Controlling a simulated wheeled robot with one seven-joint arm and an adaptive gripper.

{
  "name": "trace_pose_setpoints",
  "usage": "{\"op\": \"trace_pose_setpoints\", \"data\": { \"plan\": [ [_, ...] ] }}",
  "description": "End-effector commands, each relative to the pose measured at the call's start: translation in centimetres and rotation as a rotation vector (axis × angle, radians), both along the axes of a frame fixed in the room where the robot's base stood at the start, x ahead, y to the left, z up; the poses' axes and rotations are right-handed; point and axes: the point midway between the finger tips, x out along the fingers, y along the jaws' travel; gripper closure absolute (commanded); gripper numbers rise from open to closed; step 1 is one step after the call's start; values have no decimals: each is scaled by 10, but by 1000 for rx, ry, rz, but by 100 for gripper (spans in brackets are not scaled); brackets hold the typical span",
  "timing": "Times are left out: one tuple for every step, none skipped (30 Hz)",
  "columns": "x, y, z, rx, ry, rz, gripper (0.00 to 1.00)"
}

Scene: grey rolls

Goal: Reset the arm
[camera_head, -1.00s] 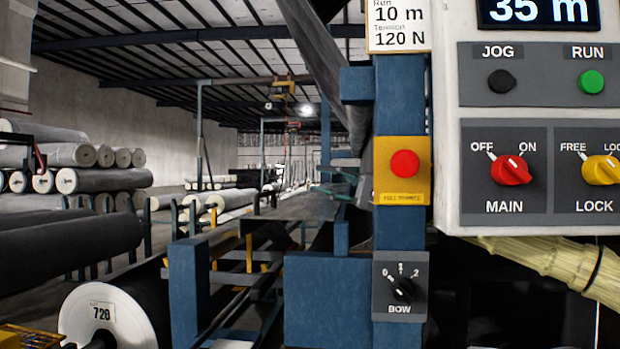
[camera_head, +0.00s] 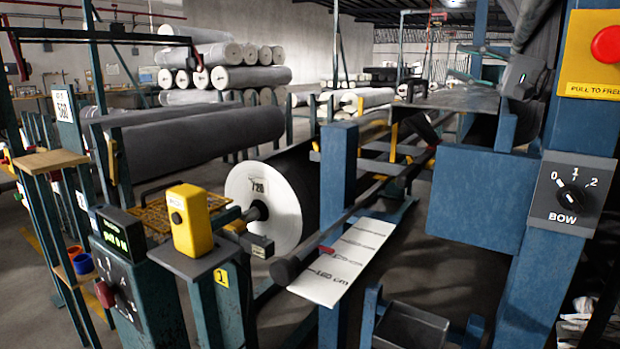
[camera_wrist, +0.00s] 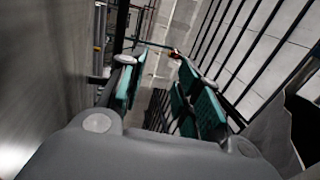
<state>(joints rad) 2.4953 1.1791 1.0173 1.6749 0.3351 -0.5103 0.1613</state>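My gripper (camera_wrist: 158,88) shows in the wrist view with its teal finger pads apart. The gap between them looks empty, and no held thing shows. Dark bars and a pale floor lie beyond the fingers. In the head view a grey body with teal parts at the upper right, beside the blue post (camera_head: 545,200), looks like my gripper, but it is small and partly merged with the machine behind it.
A large roll marked 720 (camera_head: 262,205) lies left of the blue frame. A yellow box (camera_head: 190,220) stands on a teal pedestal. A white scale board (camera_head: 345,262) slopes across the middle. The BOW switch (camera_head: 570,195) and red button (camera_head: 607,45) are at right.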

Motion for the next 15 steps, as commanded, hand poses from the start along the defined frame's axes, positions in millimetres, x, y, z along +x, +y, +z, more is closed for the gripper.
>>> {"op": "trace_pose_setpoints", "data": {
  "plan": [
    [5,7,2,-2,0,1,67],
    [7,11,3,-2,0,1,67],
    [10,15,4,-3,0,0,67],
    [13,19,5,-2,0,0,67],
    [15,23,6,-2,0,1,67],
    [18,27,8,-2,0,1,67],
    [20,30,9,-2,0,1,67],
    [22,34,10,-2,0,1,67],
    [25,37,11,-1,0,0,67],
    [27,39,12,-1,0,0,67],
    [28,42,13,-1,-1,-1,67],
    [30,44,14,-1,-1,-1,67],
    [31,46,15,-1,-1,-1,67],
    [32,48,15,-1,-1,-1,67],
    [34,50,15,-1,-2,0,67]
  ]
}}
